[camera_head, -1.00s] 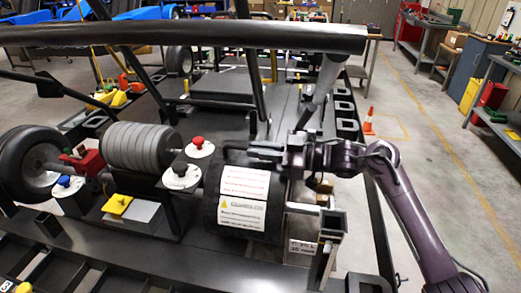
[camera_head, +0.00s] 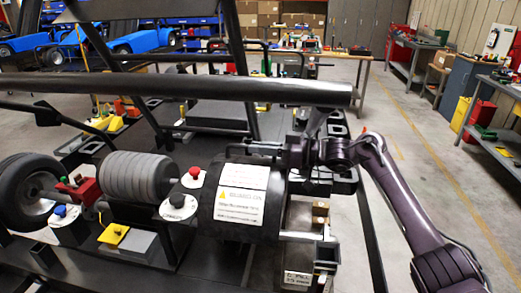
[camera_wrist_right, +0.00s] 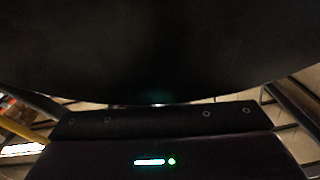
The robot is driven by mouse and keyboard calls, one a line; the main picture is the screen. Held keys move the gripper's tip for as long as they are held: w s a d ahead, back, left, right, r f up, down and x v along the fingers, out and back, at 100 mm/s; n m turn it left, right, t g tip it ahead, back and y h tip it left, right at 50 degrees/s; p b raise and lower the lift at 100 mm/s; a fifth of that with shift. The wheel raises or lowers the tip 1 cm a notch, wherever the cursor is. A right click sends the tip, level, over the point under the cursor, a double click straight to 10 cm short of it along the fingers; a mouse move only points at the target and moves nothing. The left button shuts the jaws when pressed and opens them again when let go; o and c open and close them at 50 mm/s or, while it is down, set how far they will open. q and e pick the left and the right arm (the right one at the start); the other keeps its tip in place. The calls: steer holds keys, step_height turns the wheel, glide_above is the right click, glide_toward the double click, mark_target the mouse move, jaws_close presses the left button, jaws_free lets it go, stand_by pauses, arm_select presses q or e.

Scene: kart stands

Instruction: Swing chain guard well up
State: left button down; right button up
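The chain guard (camera_head: 205,212) is a black curved cover with white warning labels, in the middle of the head view. It is raised, with a gap under its front edge and a metal shaft (camera_head: 300,237) at its lower right. My right gripper (camera_head: 262,149) is at the guard's upper right edge and moves with it. The fingers are small and dark there, so their grip is unclear. In the right wrist view a dark surface (camera_wrist_right: 160,50) fills most of the picture, and the fingertips are hidden. My left gripper is not in view.
A thick dark bar (camera_head: 180,87) crosses the head view above the guard. Left of the guard are a red button (camera_head: 194,171), a grey ribbed roller (camera_head: 135,176) and a black wheel (camera_head: 30,190). Open floor (camera_head: 400,150) lies to the right.

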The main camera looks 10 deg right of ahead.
steer(key=o, duration=0.4)
steer(key=shift+c, duration=0.2)
steer(key=shift+f, duration=0.1)
